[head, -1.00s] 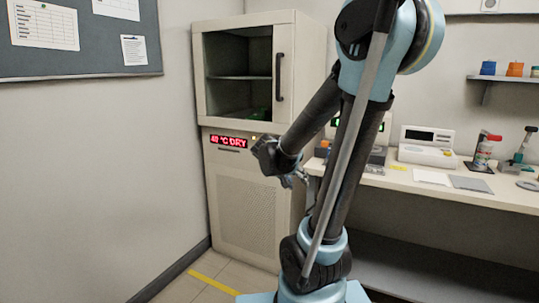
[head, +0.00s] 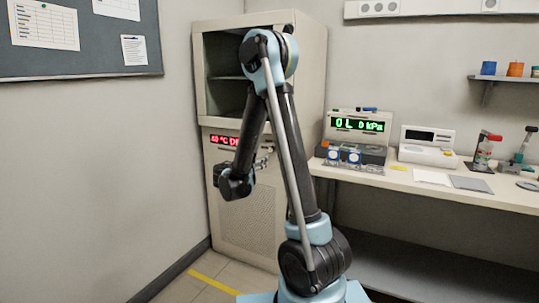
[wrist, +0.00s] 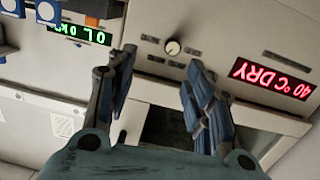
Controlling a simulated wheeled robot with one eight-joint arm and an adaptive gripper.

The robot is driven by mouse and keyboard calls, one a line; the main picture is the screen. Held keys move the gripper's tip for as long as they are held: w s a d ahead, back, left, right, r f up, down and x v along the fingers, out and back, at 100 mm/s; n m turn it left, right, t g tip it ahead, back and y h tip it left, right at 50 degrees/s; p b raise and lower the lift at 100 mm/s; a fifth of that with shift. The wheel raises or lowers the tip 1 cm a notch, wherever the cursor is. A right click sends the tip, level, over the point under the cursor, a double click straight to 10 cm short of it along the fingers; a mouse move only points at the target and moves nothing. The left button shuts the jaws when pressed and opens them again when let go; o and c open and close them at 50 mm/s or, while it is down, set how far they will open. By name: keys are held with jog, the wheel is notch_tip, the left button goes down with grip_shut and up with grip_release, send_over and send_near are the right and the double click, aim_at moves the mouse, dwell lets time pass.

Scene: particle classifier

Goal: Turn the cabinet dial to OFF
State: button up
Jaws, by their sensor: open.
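The cabinet (head: 222,228) stands in the corner. Its red display (head: 224,140) is partly covered by my arm; in the wrist view the display (wrist: 272,79) reads "40 °C DRY" upside down. The cabinet dial (wrist: 173,47) is a small round pale knob on the panel beside that display; its pointer setting is too small to tell. In the head view my gripper (head: 265,160) is in front of the cabinet panel.
The cabinet's upper compartment (head: 226,60) is partly hidden by my arm. A wall with a noticeboard (head: 80,45) is at left; the floor there is clear.

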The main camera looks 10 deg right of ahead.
jog(key=w+d, duration=0.4)
jog(key=w, duration=0.3)
jog(key=w+d+t, duration=0.1)
jog(key=w+d, duration=0.2)
jog(key=w, duration=0.5)
jog(key=shift+d+f, duration=0.2)
jog(key=shift+d, duration=0.2)
jog(key=shift+w, duration=0.1)
jog(key=c, duration=1.1)
